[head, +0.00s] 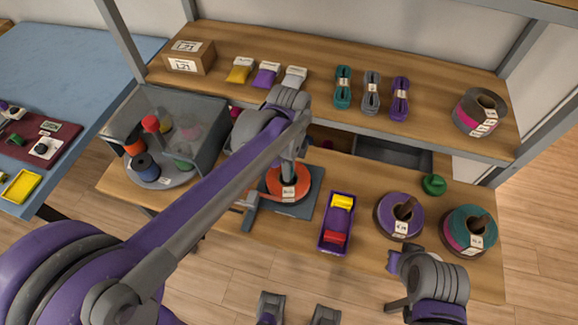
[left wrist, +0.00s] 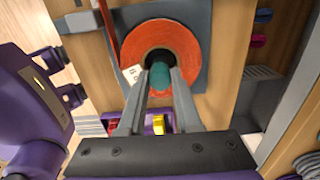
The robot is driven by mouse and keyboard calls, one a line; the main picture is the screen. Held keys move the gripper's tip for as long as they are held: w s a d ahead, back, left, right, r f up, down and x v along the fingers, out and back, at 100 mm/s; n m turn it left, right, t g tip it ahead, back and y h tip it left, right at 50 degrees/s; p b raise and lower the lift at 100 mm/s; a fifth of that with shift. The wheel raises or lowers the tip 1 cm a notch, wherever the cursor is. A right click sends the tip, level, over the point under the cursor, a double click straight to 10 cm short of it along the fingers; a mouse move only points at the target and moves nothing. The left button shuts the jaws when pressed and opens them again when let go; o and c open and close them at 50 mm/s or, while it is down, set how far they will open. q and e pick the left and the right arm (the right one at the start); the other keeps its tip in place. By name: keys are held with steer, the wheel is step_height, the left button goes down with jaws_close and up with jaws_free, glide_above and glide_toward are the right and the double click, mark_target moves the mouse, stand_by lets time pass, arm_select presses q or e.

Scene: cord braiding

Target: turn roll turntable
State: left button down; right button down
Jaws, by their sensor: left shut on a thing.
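An orange roll (head: 303,185) lies on a dark square plate (head: 311,206) on the workbench; it also shows in the left wrist view (left wrist: 187,42). My left gripper (head: 288,174) reaches down over the roll's middle. In the left wrist view its fingers (left wrist: 160,85) are shut on a teal peg (left wrist: 160,70) at the roll's centre. The arm and wrist hide part of the roll in the head view. A round grey turntable (head: 150,180) with several spools stands in a clear-walled box at left. My right gripper (head: 394,284) is at lower right, its jaws unclear.
A purple tray (head: 323,240) with yellow and red pieces stands right of the plate. A purple roll (head: 385,220) and a teal-pink roll (head: 452,235) stand farther right. A green piece (head: 434,184) lies behind them. The shelf (head: 325,60) above holds cords and a box.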

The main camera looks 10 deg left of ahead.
stand_by(0.5)
arm_select(q)
steer(key=c, duration=0.6)
jaws_free()
arm_select(e)
steer(key=shift+w+r+p, duration=0.1)
steer(key=shift+r+p, duration=0.35)
steer(key=shift+r, duration=0.1)
arm_select(q)
step_height(320, 180, up, 11)
steer(key=shift+f, duration=0.1)
steer(key=s+a+f+n+t+p, duration=0.1)
steer(key=s+a+f+n+t, duration=0.1)
steer(key=s+n, duration=0.5)
steer(key=s+a+f+n+t+p, duration=0.2)
steer(key=s+a+f+n, duration=0.3)
steer(key=n, duration=0.6)
steer(key=shift+s+f+n+t, duration=0.45)
steer(key=shift+s+t, duration=0.25)
steer(key=shift+s, duration=0.3)
arm_select(e)
steer(key=r, duration=0.2)
steer(key=w+r, duration=0.1)
steer(key=shift+r, duration=0.4)
